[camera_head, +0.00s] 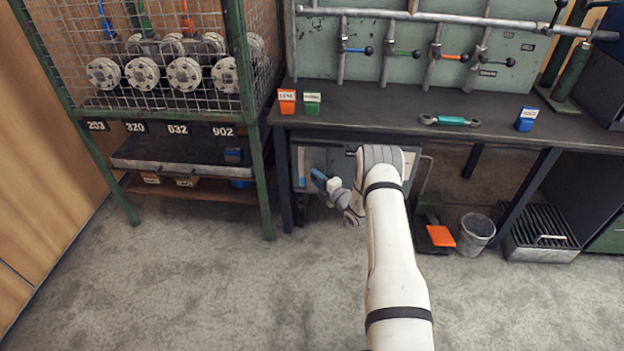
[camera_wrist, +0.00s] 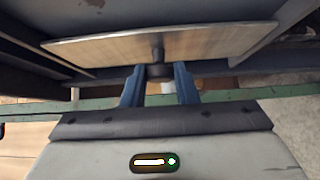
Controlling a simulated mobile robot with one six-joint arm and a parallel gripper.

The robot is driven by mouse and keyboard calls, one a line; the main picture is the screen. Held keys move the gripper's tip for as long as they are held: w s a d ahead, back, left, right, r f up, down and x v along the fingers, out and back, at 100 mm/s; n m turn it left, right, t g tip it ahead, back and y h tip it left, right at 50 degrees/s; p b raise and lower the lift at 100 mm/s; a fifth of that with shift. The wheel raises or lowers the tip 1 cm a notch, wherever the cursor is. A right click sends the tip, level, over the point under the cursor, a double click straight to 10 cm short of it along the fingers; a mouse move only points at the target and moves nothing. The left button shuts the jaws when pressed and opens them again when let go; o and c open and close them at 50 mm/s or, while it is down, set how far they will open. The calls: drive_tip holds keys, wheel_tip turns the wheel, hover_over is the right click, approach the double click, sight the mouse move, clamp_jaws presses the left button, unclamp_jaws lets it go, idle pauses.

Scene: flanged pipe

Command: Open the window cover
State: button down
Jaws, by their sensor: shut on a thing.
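In the wrist view a flat metal plate with a pale brownish face, which looks like the window cover (camera_wrist: 100,51), spans the upper middle. A short dark knob (camera_wrist: 158,71) sticks out from its middle. My gripper (camera_wrist: 159,73) has its two blue fingers on either side of the knob and is shut on it. In the head view my gripper (camera_head: 318,177) is under the bench's left part, in front of a grey cabinet panel (camera_head: 313,158). My arm hides part of this panel, and the cover cannot be made out clearly there.
A dark workbench (camera_head: 380,112) stands above my gripper, with its leg (camera_head: 284,190) close on the left. A green wire rack (camera_head: 249,120) stands further left. A bin (camera_head: 475,232) and an orange pedal (camera_head: 441,236) are right of my arm. The carpet in front is clear.

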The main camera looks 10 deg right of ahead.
drive_tip(key=c, duration=1.1)
unclamp_jaws()
drive_tip(key=shift+c, duration=0.2)
drive_tip(key=p+v, duration=0.2)
drive_tip(key=v, duration=0.5)
drive_tip(key=shift+s+d, duration=0.15)
drive_tip(key=shift+s, duration=0.25)
